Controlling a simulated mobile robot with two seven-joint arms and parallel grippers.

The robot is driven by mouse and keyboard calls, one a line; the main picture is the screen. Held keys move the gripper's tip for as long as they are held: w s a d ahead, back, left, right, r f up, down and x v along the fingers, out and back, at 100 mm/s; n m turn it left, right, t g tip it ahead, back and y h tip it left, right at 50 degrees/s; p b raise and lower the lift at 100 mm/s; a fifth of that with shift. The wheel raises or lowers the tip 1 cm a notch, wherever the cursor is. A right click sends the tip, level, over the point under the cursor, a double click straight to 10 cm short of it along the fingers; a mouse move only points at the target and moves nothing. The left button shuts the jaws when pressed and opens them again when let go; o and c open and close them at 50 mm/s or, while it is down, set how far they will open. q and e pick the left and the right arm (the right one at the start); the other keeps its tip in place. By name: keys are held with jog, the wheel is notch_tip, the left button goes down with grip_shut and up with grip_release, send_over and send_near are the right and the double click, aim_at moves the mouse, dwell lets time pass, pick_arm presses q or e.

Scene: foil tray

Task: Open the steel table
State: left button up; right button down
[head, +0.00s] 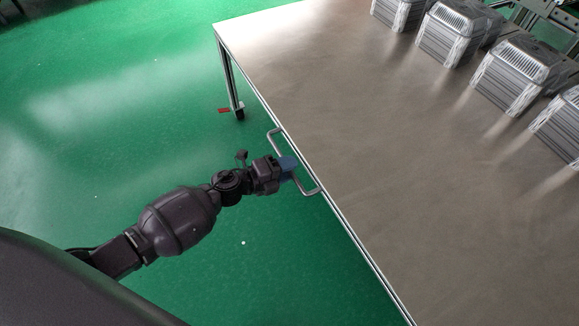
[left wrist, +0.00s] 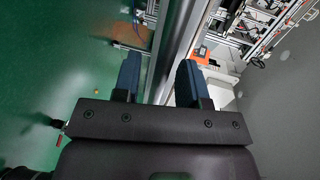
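The steel table (head: 330,110) has a wide brushed top that fills the right of the head view. A bent metal handle (head: 308,188) sticks out from its near left edge. My left gripper (head: 289,165) is at the middle of this handle, its blue fingers overlapping the bar. In the left wrist view the two fingers (left wrist: 160,72) stand apart, with grey metal strips of the table's side seen between and beyond them. I cannot tell whether the fingers touch the handle. My right gripper is not in view.
Several ribbed silver blocks (head: 452,32) stand in a row on the table's far right side. A table leg (head: 228,75) with a red-pedalled caster stands at the far left corner. The green floor (head: 100,120) left of the table is clear.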

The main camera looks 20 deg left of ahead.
pick_arm(q)
jog(key=shift+w+d, duration=0.2)
jog(key=shift+c, duration=0.5)
grip_shut()
